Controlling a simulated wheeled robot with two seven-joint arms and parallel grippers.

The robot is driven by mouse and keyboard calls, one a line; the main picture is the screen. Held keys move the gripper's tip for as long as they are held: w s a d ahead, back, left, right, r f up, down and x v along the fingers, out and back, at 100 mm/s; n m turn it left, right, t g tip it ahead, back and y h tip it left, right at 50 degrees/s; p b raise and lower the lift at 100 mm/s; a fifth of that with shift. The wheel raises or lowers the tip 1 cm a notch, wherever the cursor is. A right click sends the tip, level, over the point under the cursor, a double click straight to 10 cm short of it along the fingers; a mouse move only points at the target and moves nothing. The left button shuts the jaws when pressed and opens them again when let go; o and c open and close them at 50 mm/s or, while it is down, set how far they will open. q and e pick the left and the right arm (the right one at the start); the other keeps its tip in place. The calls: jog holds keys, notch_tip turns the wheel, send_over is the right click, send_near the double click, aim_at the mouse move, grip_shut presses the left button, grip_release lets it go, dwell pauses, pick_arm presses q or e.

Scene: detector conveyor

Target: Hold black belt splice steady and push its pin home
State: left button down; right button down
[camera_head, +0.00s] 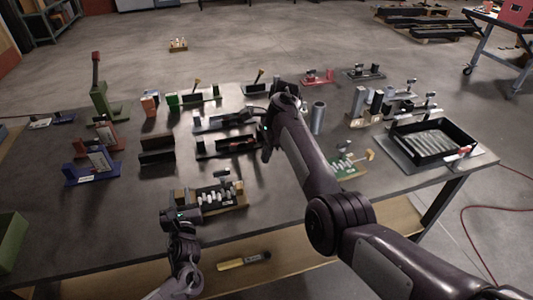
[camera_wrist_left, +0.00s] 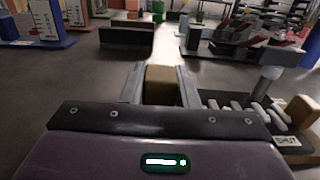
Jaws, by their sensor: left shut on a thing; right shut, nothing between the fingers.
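The black belt splice (camera_head: 218,198) lies on the near part of the table, with a row of pale knuckles between tan end blocks. It also shows at the right of the left wrist view (camera_wrist_left: 252,106), by a "SHUT" label. My left gripper (camera_head: 184,212) is at its left end, shut on a tan block (camera_wrist_left: 160,86). A grey upright post with a flat head (camera_wrist_left: 268,80) stands at the splice's far side. I cannot tell how far the pin is in. My right gripper (camera_head: 267,150) is shut and empty, above the table beyond the splice.
Black blocks (camera_head: 157,156) and a fixture with a red part (camera_head: 228,146) stand behind the splice. A green-based splice (camera_head: 350,165) and a black tray (camera_head: 432,142) are to the right. A yellow-handled tool (camera_head: 243,260) lies near the front.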

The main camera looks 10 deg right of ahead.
pick_arm(q)
jog(key=c, duration=1)
grip_release()
jog(key=shift+a, duration=0.1)
jog(key=shift+c, duration=0.2)
